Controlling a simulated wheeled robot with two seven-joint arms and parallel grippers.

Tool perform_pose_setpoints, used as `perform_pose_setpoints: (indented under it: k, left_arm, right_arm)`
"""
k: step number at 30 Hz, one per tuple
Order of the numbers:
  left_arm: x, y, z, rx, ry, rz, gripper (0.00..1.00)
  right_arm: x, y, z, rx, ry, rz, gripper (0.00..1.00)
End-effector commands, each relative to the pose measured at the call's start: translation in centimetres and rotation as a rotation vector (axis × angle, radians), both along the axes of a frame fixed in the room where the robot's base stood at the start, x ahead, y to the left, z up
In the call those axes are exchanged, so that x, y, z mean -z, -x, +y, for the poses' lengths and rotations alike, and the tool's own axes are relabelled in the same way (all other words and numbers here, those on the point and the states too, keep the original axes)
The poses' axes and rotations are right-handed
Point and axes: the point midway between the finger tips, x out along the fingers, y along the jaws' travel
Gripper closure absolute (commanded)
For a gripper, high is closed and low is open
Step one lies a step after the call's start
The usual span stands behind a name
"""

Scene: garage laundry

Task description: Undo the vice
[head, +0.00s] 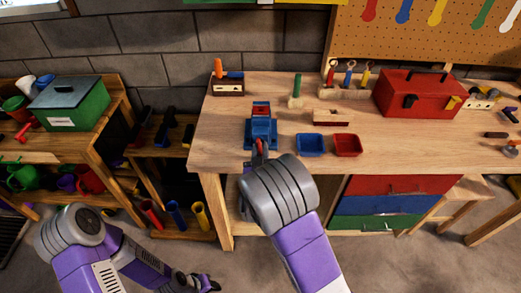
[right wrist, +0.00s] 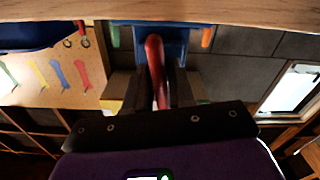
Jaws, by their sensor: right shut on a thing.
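The blue vice (head: 261,132) stands at the front left edge of the workbench, with a red part on top. Its red handle (head: 260,146) hangs at the front, and my right forearm partly covers the area below it. In the right wrist view the red handle (right wrist: 155,60) runs down between the dark fingers of my right gripper (right wrist: 162,92), which is shut on it. The blue vice body (right wrist: 175,42) shows behind the handle. My left gripper (head: 206,283) is low at the bottom of the head view, away from the bench; its finger opening is unclear.
The workbench (head: 225,150) holds a blue tray (head: 310,145), a red tray (head: 347,145) and a red toolbox (head: 415,94). A wooden tool block (head: 228,88) stands behind the vice. Shelves with a green box (head: 68,105) are at left. Floor in front is clear.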

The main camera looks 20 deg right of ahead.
Motion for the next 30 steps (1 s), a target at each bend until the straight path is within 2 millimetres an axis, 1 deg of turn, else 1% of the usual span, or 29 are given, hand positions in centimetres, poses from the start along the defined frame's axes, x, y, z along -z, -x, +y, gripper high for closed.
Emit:
perform_pose_setpoints:
  k: [1, 6, 19, 20, 22, 23, 30]
  left_arm:
    - [-0.10, -0.01, 0.00, 0.000, 0.000, 0.000, 0.57]
    - [-0.17, 0.00, 0.00, 0.000, 0.000, 0.000, 0.57]
    - [-0.17, 0.00, 0.00, 0.000, 0.000, 0.000, 0.57]
    - [-0.17, 0.00, 0.00, 0.000, 0.000, 0.000, 0.57]
    - [-0.17, 0.00, 0.00, 0.000, 0.000, 0.000, 0.57]
    - [-0.17, 0.00, 0.00, 0.000, 0.000, 0.000, 0.57]
    - [-0.17, 0.00, 0.00, 0.000, 0.000, 0.000, 0.57]
  right_arm:
    - [-0.26, -0.15, -0.09, 0.002, 0.013, -0.003, 1.00]
    - [-0.25, -0.16, -0.10, 0.001, 0.039, 0.003, 1.00]
    - [-0.28, -0.17, -0.13, 0.002, 0.042, 0.003, 1.00]
    - [-0.27, -0.17, -0.13, 0.002, 0.042, 0.003, 0.72]
    - [-0.25, -0.15, -0.13, 0.002, 0.042, 0.004, 0.62]
    - [-0.22, -0.14, -0.13, 0.003, 0.042, 0.005, 0.60]
    - [-0.12, -0.05, -0.06, 0.001, 0.042, 0.007, 0.60]
